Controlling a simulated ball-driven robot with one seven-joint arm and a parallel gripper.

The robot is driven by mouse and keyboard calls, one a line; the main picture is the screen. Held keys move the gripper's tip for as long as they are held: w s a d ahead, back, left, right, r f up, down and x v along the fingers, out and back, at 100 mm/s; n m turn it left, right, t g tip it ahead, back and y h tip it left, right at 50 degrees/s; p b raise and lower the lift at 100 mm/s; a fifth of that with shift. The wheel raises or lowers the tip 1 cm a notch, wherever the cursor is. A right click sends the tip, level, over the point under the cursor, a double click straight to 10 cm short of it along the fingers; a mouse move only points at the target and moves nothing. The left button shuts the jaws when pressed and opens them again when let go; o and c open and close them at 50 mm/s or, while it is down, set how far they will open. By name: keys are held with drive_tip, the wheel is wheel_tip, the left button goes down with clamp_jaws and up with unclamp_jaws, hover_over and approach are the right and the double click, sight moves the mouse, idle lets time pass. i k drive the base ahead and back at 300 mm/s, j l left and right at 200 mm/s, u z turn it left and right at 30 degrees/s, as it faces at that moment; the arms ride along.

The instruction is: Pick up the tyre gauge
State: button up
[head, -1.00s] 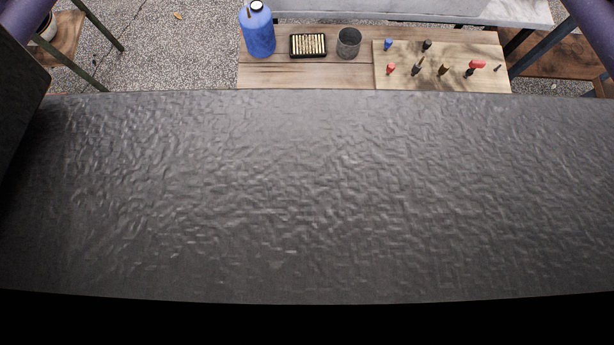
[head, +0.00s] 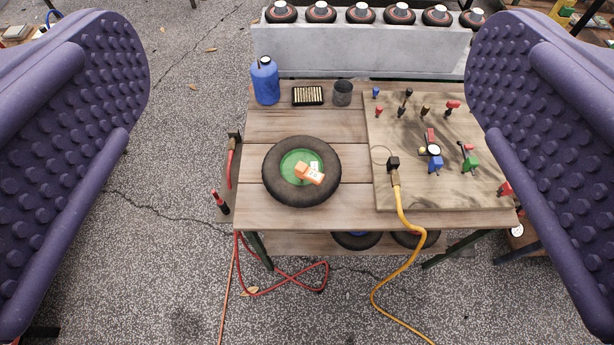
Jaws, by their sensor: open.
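The tyre gauge looks to be the small item with a round white dial (head: 433,151) and red and blue parts. It sits on the pale wooden board (head: 400,185) on the right of the cart top, among small coloured fittings. My gripper (head: 307,130) is open and empty, its two purple studded fingers wide apart at the left and right of the picture. The gauge shows between the fingers, nearer the right one, and nothing touches it. Its underside is hidden.
A black tyre (head: 275,190) with orange blocks on its green hub lies on the cart top (head: 350,215). A blue bottle (head: 265,84), a box of brass pieces (head: 308,95) and a grey cup (head: 342,94) stand behind. A yellow hose (head: 405,222) hangs off the front edge.

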sight(302, 171)
drive_tip(key=i+z, duration=0.35)
drive_tip(key=i+j+z, duration=0.35)
drive_tip(key=i, duration=0.15)
drive_tip(key=i+j+z, duration=0.35)
drive_tip(key=i+l, duration=0.1)
